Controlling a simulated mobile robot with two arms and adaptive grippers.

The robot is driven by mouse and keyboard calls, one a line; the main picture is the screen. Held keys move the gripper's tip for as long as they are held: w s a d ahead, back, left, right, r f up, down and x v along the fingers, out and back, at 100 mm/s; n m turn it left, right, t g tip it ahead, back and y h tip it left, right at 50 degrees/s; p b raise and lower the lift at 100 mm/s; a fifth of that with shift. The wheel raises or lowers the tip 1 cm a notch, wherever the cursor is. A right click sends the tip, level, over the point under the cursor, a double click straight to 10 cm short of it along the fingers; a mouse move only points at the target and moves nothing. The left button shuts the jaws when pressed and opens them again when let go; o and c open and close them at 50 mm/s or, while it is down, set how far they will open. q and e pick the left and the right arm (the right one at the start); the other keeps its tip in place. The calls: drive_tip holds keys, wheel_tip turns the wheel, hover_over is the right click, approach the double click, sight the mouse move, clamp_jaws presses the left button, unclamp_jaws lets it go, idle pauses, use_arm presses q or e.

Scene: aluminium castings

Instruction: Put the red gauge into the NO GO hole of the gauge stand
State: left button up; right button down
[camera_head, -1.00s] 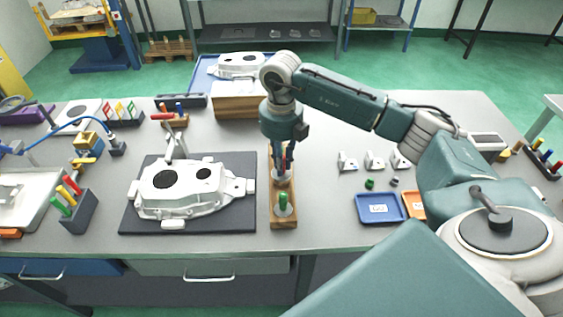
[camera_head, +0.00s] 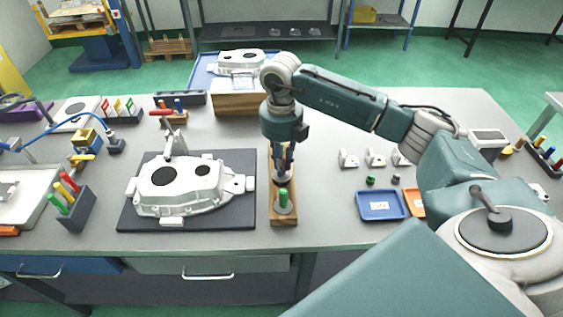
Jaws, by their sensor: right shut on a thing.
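The gauge stand (camera_head: 284,219) is a narrow wooden block on the grey bench, just right of the dark mat. A green gauge (camera_head: 283,197) stands upright in its near position. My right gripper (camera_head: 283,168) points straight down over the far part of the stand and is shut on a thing. A trace of red shows between its fingers, which fits the red gauge, but the fingers hide most of it. I cannot tell how deep it sits in the far hole. The NO GO marking is not readable. My left gripper is not in view.
A pale casting (camera_head: 190,188) lies on a dark mat (camera_head: 240,214) left of the stand. A blue tray (camera_head: 380,217) and small metal brackets (camera_head: 348,158) are to the right. Bench is clear between stand and blue tray.

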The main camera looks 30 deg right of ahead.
drive_tip(key=shift+f+b, duration=0.85)
drive_tip(key=shift+f, duration=0.35)
drive_tip(key=c, duration=1.6)
unclamp_jaws()
drive_tip(key=shift+r, duration=0.1)
wheel_tip(320, 180, up, 12)
drive_tip(key=shift+f, duration=0.1)
